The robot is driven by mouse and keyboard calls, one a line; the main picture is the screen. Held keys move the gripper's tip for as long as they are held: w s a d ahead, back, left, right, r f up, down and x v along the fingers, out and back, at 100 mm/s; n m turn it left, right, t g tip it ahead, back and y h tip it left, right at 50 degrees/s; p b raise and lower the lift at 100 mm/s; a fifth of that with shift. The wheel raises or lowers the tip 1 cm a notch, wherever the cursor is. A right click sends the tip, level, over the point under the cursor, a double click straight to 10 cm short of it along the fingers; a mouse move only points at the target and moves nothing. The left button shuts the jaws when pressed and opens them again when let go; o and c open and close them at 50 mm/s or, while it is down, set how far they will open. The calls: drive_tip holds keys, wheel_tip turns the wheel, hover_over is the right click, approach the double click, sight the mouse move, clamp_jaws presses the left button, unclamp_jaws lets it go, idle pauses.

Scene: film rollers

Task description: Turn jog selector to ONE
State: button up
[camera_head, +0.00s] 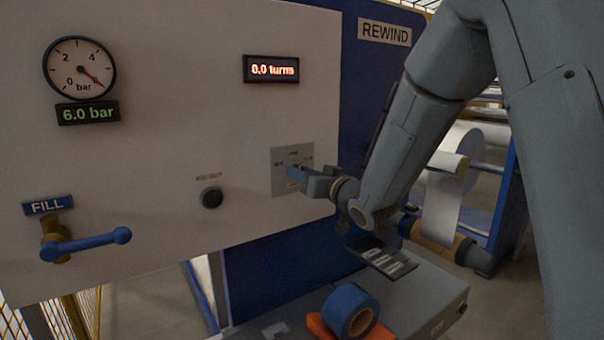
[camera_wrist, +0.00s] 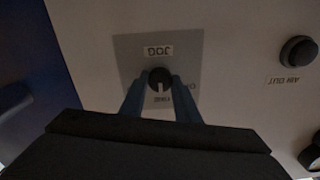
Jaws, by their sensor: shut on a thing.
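The jog selector is a small black round knob (camera_wrist: 160,77) on a grey plate (camera_wrist: 134,50) marked JOG, seen upside down in the wrist view. A white pointer line on the knob points down in that view, toward a small label that looks like ONE but is dim. Another label, partly hidden by a finger, lies to the right. My gripper (camera_wrist: 159,84) has its two blue fingers shut on the knob, one on each side. In the head view my gripper (camera_head: 294,173) reaches the plate (camera_head: 281,187) from the right and hides the knob.
A black button (camera_head: 211,197) sits left of the plate. Farther left are a blue FILL valve handle (camera_head: 90,245) and a gauge (camera_head: 80,68). A display (camera_head: 271,69) reads 0.0 turns. Below is a grey bench (camera_head: 425,300) with a blue tape roll (camera_head: 338,298).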

idle(0.4)
drive_tip(key=o, duration=1)
drive_tip(key=shift+o, duration=0.2)
drive_tip(key=shift+d, duration=0.1)
drive_tip(key=b+v, duration=0.2)
drive_tip(key=v, duration=0.5)
drive_tip(key=shift+s+d, duration=0.2)
drive_tip(key=shift+s, duration=0.1)
